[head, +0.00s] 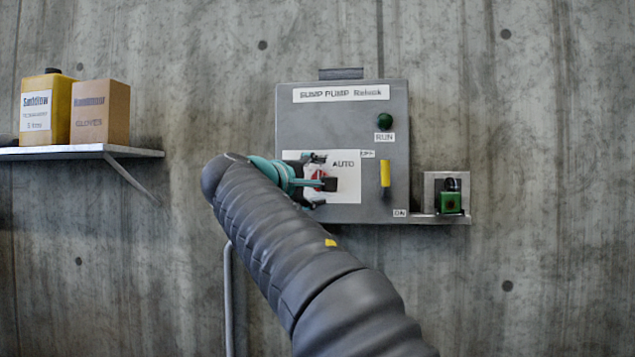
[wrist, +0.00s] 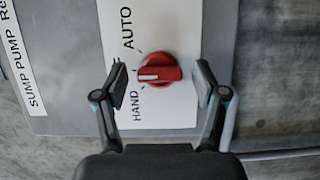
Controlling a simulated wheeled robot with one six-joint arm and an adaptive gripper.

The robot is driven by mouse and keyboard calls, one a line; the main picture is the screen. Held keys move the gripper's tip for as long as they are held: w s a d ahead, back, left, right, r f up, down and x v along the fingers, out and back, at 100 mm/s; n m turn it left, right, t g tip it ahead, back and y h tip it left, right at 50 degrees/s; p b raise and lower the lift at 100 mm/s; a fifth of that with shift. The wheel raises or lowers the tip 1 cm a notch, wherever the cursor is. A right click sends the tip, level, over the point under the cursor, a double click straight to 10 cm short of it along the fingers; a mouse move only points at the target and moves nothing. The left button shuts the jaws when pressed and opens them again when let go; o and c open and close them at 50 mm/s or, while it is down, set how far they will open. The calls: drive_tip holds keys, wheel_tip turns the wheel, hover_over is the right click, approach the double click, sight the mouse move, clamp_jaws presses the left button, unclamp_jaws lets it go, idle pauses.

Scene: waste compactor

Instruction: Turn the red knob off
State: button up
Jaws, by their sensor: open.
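The red knob (wrist: 158,72) sits on a white label plate (wrist: 155,112) of the grey pump box, in the wrist view. Its white pointer line lies on the side toward the word HAND; AUTO is printed further along the plate. In the head view the red knob (head: 321,181) is partly hidden by my gripper (head: 318,182). In the wrist view my gripper (wrist: 160,85) is open, one finger on either side of the knob, with a gap visible on both sides. I cannot tell how deep the fingertips reach.
The grey box (head: 340,125) carries a green RUN lamp (head: 384,121) and a yellow lever (head: 385,173) to the right of the knob. A padlock (head: 451,201) stands on a small ledge further right. A shelf (head: 75,153) with a yellow container (head: 45,108) and a gloves box (head: 99,112) is at left.

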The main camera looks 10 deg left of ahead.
drive_tip(key=v, duration=1.2)
